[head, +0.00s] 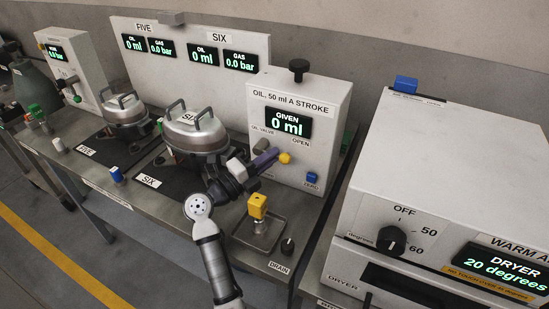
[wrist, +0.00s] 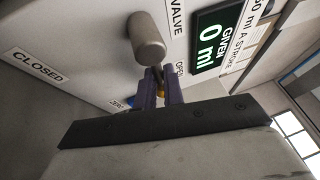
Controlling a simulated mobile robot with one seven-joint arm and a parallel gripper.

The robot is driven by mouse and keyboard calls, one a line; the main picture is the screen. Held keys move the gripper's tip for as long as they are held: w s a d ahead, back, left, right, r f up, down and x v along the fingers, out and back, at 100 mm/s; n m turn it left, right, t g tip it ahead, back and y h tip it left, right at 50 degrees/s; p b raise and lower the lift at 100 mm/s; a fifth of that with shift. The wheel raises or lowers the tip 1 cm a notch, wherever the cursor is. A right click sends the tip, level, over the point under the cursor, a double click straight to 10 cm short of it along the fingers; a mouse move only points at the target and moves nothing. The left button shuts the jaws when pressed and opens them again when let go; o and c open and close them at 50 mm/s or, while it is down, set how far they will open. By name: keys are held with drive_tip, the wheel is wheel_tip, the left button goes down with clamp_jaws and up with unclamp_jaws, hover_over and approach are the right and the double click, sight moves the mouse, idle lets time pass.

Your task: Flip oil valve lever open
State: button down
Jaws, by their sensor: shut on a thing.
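The oil dispenser (head: 318,98) is a white box with a display reading "GIVEN 0 ml". Its oil valve has a grey round hub (head: 262,145), also in the wrist view (wrist: 147,38), and a yellow knob (head: 285,158). My gripper (head: 268,159) reaches the dispenser's front with its purple fingers at the yellow knob. In the wrist view the fingers (wrist: 161,87) are shut with a bit of yellow between them, just below the hub. The OPEN label (wrist: 179,69) is close beside the fingers; the CLOSED label (wrist: 37,65) is farther left. The lever's bar is mostly hidden by the fingers.
A blue ZERO button (head: 312,178) is low on the dispenser. Compressor six (head: 195,130) is just left of my arm. The dryer (head: 450,190) stands at the right.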

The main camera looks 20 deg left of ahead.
drive_tip(key=c, duration=1.5)
unclamp_jaws()
drive_tip(key=b+v, duration=0.5)
drive_tip(key=v, duration=0.9)
drive_tip(key=shift+w, duration=0.1)
